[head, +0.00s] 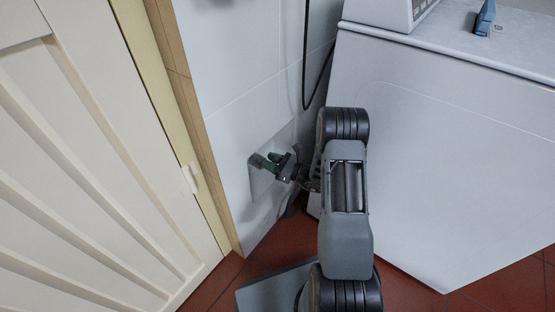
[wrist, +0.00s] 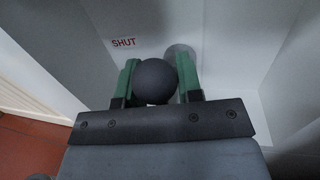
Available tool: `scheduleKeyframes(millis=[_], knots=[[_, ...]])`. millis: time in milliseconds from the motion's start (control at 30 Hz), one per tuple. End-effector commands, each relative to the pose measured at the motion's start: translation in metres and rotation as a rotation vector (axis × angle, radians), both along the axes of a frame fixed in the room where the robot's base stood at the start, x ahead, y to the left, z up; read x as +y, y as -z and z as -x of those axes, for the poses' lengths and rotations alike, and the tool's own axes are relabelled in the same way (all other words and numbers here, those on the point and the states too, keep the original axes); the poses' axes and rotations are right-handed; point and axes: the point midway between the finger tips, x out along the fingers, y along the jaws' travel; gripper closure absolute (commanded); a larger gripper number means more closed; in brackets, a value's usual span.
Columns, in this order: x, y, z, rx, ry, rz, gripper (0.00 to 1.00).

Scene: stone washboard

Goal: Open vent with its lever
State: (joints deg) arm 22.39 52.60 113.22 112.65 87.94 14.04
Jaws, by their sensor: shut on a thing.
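The lever's round dark knob (wrist: 155,82) sits between the two green fingers of my gripper (wrist: 158,72) in the wrist view. My gripper is shut on this knob. A grey round mount (wrist: 181,52) shows on the pale panel behind the right finger. The red word SHUT (wrist: 123,43) is on the panel to the left of the knob. In the head view my gripper (head: 270,163) is at a pale plate (head: 259,185) low on the white wall. The knob and lever are hidden there by my gripper, and I cannot make out the vent opening.
A cream slatted door (head: 90,150) with a wooden frame stands to the left. A large white appliance or counter (head: 440,130) stands close on the right. A black cable (head: 306,85) hangs on the wall above my gripper. The floor (head: 505,292) is red tile.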

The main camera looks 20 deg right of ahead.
Motion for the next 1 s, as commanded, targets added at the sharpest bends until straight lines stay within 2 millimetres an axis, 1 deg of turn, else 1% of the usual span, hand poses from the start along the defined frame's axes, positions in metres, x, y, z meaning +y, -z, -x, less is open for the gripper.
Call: scheduleKeyframes(millis=[200,233,467,767,867,1000], knots=[[-0.002,-0.001,-0.002,-0.005,0.007,-0.001,1.00],[-0.002,-0.001,-0.002,-0.005,0.006,-0.001,0.64],[-0.001,-0.001,-0.001,-0.004,0.004,0.000,0.42],[-0.004,-0.001,0.001,-0.003,0.005,0.000,0.42],[-0.012,-0.001,0.008,-0.002,0.007,-0.001,0.42],[-0.031,0.000,0.027,0.001,0.010,-0.002,0.42]])
